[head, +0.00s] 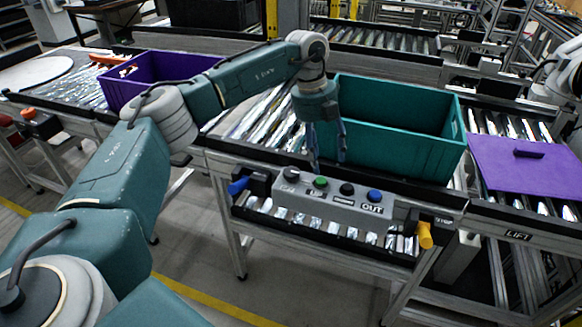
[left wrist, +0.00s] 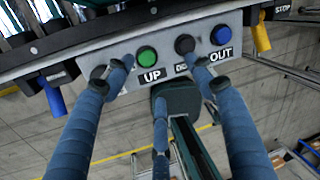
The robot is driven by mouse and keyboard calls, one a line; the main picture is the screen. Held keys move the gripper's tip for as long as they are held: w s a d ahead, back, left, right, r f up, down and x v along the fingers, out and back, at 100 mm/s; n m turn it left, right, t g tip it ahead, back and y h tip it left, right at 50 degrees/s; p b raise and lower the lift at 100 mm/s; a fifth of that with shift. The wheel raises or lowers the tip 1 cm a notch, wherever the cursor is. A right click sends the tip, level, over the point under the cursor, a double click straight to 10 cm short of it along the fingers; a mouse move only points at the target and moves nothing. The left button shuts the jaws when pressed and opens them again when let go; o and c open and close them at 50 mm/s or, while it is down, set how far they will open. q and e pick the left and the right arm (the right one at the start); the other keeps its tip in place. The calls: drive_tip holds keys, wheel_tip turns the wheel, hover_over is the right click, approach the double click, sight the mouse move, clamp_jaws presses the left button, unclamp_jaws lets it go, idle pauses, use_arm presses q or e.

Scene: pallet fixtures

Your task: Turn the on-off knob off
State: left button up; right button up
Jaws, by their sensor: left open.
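The grey control panel (head: 330,205) is on the front of the conveyor. A dark knob (head: 291,174) sits at its left end, left of a green button (head: 320,183), a black button (head: 346,189) and a blue button (head: 374,195). In the left wrist view the knob (left wrist: 98,74) is partly hidden behind a finger. My left gripper (head: 327,163) is open and empty, above and in front of the panel. In the left wrist view its fingertips (left wrist: 157,66) spread around the green button (left wrist: 147,55), from beside the knob to the black button (left wrist: 185,44). Any contact is unclear.
A teal crate (head: 400,125) stands on the rollers right behind my gripper. A purple crate (head: 150,75) is at the left and a purple lid (head: 525,165) at the right. A blue handle (head: 238,186) and a yellow handle (head: 425,236) flank the panel.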

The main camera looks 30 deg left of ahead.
use_arm(q)
wheel_tip(320, 180, up, 4)
drive_tip(key=n+y, duration=0.2)
hover_over(291, 171)
drive_tip(key=shift+g, duration=0.4)
wheel_tip(291, 171, down, 11)
drive_tip(key=shift+f+p, duration=0.1)
drive_tip(key=shift+p, duration=1.05)
drive_tip(key=c, duration=1.1)
